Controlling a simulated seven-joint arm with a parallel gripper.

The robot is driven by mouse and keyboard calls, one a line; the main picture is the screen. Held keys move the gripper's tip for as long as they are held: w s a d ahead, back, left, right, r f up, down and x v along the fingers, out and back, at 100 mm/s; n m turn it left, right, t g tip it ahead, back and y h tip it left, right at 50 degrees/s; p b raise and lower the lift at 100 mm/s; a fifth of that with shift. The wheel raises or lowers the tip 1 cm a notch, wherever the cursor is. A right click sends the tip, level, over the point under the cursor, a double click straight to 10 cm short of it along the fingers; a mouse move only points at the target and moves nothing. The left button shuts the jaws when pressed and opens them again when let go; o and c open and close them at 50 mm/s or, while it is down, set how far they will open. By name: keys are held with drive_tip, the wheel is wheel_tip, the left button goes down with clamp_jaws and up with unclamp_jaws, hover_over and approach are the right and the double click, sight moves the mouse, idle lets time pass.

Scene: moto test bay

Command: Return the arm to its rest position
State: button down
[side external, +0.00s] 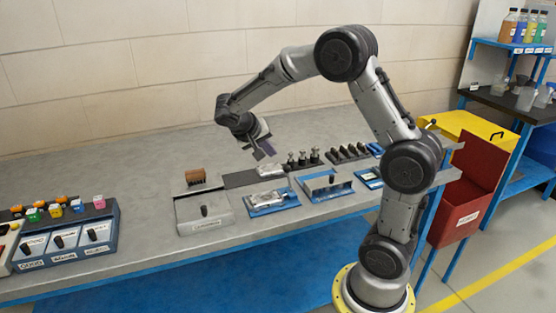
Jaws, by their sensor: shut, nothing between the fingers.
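My arm rises from its round yellow-rimmed base at the right front and bends over the grey workbench (130,178). My gripper (262,154) hangs at the arm's end, above the middle of the bench, pointing down and slightly right. It is shut with nothing in it. It appears apart from the bench top and the parts below it; the fingertips are small and dark in this view.
A control panel (70,241) is at left; a red bin (464,198) is at right.

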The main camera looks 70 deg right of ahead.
drive_tip(key=s+a+r+t, duration=0.25)
drive_tip(key=a+r, duration=0.35)
drive_tip(key=r, duration=0.5)
drive_tip(key=s+a+f+n+t+y, duration=0.2)
drive_tip(key=s+a+n+y, duration=0.2)
drive_tip(key=s+a, duration=0.3)
drive_tip(key=s+a+f+n+t+y, duration=0.2)
drive_tip(key=s+a+f+n+y, duration=0.1)
drive_tip(key=s+a+n, duration=0.3)
drive_tip(key=s+a+y, duration=0.1)
drive_tip(key=s+a, duration=0.1)
drive_tip(key=a, duration=0.1)
drive_tip(key=shift+s+n, duration=0.3)
drive_tip(key=shift+t, duration=0.25)
